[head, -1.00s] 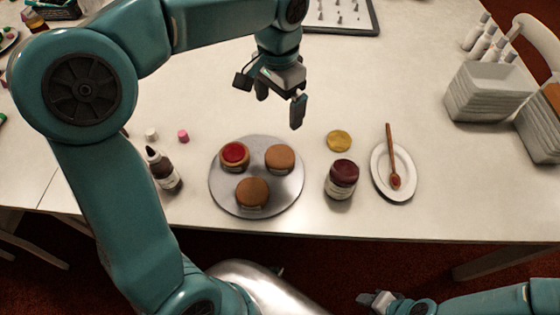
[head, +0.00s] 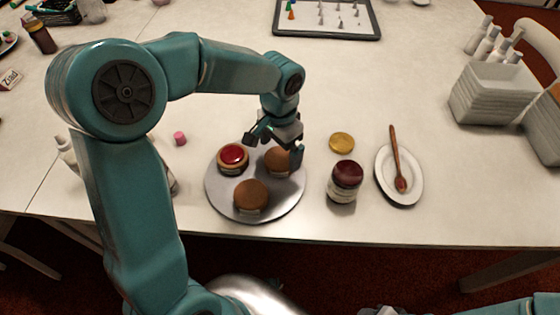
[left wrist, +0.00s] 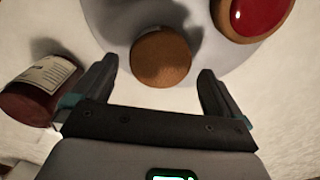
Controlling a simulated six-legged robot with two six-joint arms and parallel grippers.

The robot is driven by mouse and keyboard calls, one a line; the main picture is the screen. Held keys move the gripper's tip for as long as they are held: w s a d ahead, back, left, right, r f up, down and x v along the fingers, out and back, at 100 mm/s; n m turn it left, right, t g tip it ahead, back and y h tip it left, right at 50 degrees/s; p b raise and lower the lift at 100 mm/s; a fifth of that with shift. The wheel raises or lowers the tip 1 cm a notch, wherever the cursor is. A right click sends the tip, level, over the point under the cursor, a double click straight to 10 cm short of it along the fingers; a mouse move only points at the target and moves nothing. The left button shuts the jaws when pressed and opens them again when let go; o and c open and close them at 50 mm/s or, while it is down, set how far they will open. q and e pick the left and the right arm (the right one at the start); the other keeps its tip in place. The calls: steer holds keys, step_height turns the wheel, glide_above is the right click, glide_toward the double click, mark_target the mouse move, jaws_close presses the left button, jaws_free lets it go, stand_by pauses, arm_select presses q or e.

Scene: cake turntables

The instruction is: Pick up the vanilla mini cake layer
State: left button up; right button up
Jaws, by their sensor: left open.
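Three small round brown cakes sit on a grey round turntable (head: 222,197). The back-right cake (head: 277,161) has a plain brown top; it also shows in the left wrist view (left wrist: 161,57). The front cake (head: 250,195) is also plain brown on top. The back-left cake (head: 233,157) is topped with red. I cannot tell by look which plain cake is vanilla. My left gripper (head: 274,147) is open and empty above the back-right cake, which lies between its fingers in the left wrist view (left wrist: 158,68). Only a sliver of my right gripper (head: 385,312) shows at the bottom edge.
A white oval plate (head: 408,190) holds a wooden spoon (head: 397,155). A pink cap (head: 179,138) lies to the left. The table behind is clear up to a tray (head: 327,32).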

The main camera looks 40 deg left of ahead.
mark_target(280, 157)
arm_select(q)
step_height(280, 157, down, 4)
steer(key=shift+w+r, duration=0.1)
steer(key=shift+r, duration=0.05)
steer(key=c, duration=0.9)
